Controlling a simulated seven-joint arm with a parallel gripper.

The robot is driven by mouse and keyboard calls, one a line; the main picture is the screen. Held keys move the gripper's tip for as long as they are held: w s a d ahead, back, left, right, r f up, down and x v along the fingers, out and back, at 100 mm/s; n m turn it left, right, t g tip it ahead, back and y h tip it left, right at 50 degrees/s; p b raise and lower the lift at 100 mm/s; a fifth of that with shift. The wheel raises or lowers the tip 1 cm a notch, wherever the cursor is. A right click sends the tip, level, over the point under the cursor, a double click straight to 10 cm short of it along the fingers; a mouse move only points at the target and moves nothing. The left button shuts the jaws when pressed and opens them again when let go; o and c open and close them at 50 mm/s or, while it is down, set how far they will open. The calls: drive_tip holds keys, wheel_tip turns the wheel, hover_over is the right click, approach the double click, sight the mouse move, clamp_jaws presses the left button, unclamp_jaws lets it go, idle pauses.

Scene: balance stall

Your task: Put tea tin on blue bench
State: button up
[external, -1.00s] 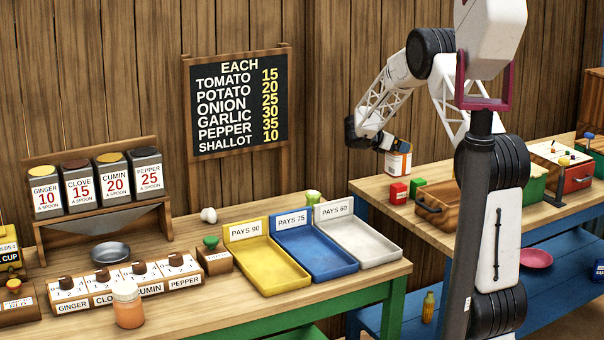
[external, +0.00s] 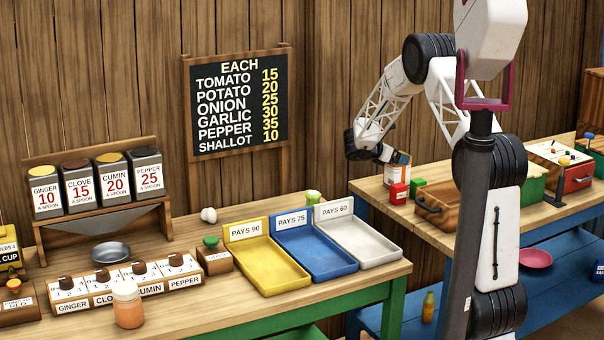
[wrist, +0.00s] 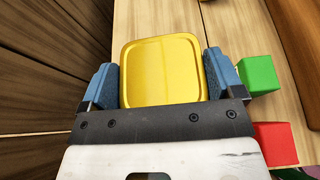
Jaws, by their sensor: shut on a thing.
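The tea tin has a yellow square lid (wrist: 162,72) in the wrist view. In the external view it is a pale tin with an orange and white label (external: 396,172). My gripper (external: 391,156) is shut on it, with a blue finger on each side of the lid. The tin is upright over the left end of the blue bench's wooden top (external: 376,188). The red block partly hides its lower end, so I cannot tell whether it touches the top.
A red block (external: 398,193) and a green block (external: 417,187) stand close beside the tin. A wooden crate (external: 437,203) is to their right. The other bench, with yellow (external: 267,287), blue and white trays, stands to the left across a gap.

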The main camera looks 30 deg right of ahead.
drive_tip(key=shift+f, duration=0.1)
drive_tip(key=o, duration=1.1)
drive_tip(key=shift+a+r, duration=0.1)
drive_tip(key=shift+r, duration=0.1)
drive_tip(key=v, duration=1.2)
drive_tip(key=shift+f, duration=0.15)
